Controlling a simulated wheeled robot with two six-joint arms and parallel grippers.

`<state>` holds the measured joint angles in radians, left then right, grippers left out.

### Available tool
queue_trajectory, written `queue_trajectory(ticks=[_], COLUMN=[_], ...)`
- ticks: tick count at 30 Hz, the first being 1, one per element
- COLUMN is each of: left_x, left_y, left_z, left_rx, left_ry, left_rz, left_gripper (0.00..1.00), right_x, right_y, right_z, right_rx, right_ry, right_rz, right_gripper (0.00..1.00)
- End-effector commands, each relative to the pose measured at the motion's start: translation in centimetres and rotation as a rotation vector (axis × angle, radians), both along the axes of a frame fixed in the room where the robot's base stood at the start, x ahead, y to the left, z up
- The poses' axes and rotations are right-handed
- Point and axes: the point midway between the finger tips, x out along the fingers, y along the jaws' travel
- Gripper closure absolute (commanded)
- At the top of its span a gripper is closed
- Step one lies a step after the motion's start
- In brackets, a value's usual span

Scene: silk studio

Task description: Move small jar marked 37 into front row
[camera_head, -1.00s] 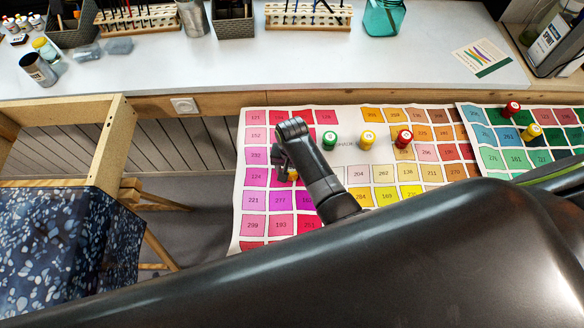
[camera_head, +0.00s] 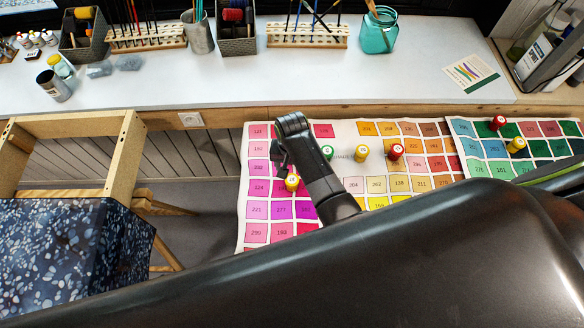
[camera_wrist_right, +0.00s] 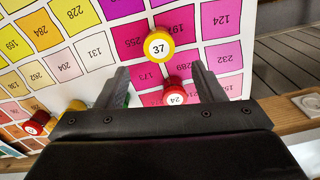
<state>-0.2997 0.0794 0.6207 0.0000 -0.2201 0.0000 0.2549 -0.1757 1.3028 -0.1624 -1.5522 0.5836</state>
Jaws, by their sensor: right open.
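The yellow jar marked 37 (camera_wrist_right: 159,45) stands upright on the colour chart, on the magenta squares. In the head view it is a yellow-capped jar (camera_head: 292,183) just in front of my right gripper (camera_head: 281,160). In the right wrist view this gripper (camera_wrist_right: 161,68) is open and empty, with jar 37 just beyond its fingertips. A red jar marked 24 (camera_wrist_right: 175,92) shows low between the fingers; my arm hides it in the head view. A green jar (camera_head: 327,152), a yellow jar (camera_head: 361,152) and a red jar (camera_head: 395,151) stand in a row to the right. My left gripper is not in view.
The colour chart (camera_head: 256,232) lies below the white shelf (camera_head: 215,78). A second chart (camera_head: 478,150) at right bears a red jar (camera_head: 498,122) and a yellow jar (camera_head: 516,145). A wooden frame (camera_head: 122,160) stands at left. My arm covers the near right part.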

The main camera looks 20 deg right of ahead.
Motion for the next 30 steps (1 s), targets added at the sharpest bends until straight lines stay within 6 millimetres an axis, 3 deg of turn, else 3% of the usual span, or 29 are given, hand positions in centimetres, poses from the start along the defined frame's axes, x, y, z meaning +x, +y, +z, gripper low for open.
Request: queue_trajectory(ticks=[9, 30], left_x=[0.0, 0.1], left_y=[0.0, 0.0], left_z=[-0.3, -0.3], left_rx=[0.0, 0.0], left_ry=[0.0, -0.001], left_rz=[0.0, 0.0], left_gripper=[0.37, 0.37], right_x=[-0.1, -0.1], right_y=[0.0, 0.0], right_z=[1.9, 1.9], right_rx=[0.0, 0.0], right_ry=[0.001, 0.002], right_rz=[-0.001, -0.001], right_gripper=[0.38, 0.38])
